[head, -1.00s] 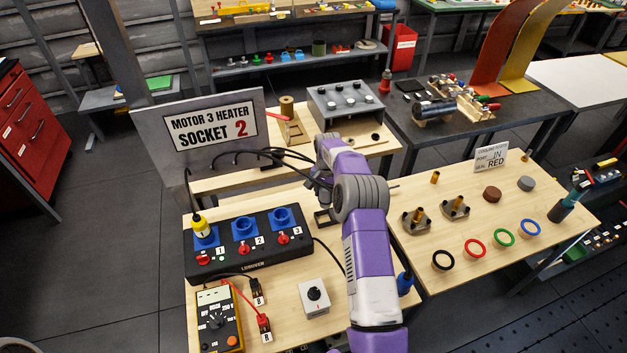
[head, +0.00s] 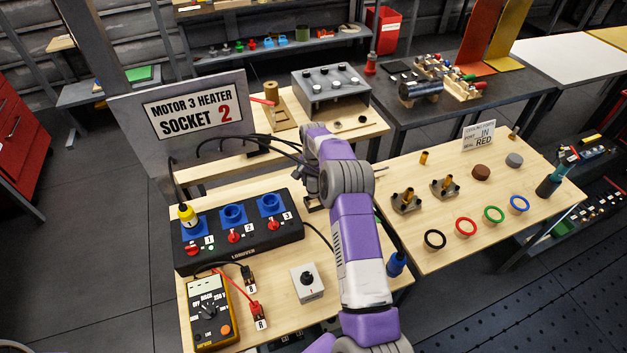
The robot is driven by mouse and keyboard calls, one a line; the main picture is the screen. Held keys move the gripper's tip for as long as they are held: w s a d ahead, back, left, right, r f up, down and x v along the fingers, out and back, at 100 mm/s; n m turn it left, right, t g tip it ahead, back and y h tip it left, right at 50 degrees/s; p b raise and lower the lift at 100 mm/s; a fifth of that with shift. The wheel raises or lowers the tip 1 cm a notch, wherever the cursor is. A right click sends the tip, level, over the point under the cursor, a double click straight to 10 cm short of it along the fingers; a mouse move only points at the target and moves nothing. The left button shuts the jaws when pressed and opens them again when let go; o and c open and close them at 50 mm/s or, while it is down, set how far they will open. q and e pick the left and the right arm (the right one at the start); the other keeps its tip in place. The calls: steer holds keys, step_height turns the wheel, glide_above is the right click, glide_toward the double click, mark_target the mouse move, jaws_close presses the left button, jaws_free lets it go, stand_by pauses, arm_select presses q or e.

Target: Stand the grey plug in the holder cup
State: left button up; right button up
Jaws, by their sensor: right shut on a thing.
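My right arm reaches over the bench from the bottom. Its gripper (head: 312,186) is mostly hidden behind the arm's own grey joint, above the bench behind the socket box. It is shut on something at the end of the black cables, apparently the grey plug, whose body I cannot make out. A small dark fixture (head: 313,206) shows on the bench just below, partly covered by the arm; I cannot tell whether it is the holder cup. A blue plug or cup (head: 397,263) stands at the bench's right edge. My left gripper is not in view.
The black socket box (head: 240,247) has a yellow plug (head: 187,214) in socket 1; sockets 2 and 3 are empty. A multimeter (head: 209,311) and a switch box (head: 308,283) lie in front. The sign panel (head: 130,120) stands behind. Rings and fittings lie on the right table (head: 440,255).

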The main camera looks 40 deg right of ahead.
mark_target(313, 194)
steer(key=shift+f+b, duration=0.6)
steer(key=shift+f, duration=0.7)
stand_by(0.9)
steer(key=shift+f+b, duration=1.7)
steer(key=shift+f, duration=0.35)
steer(key=o, duration=1.3)
step_height(313, 194, up, 8)
steer(key=shift+f, duration=0.15)
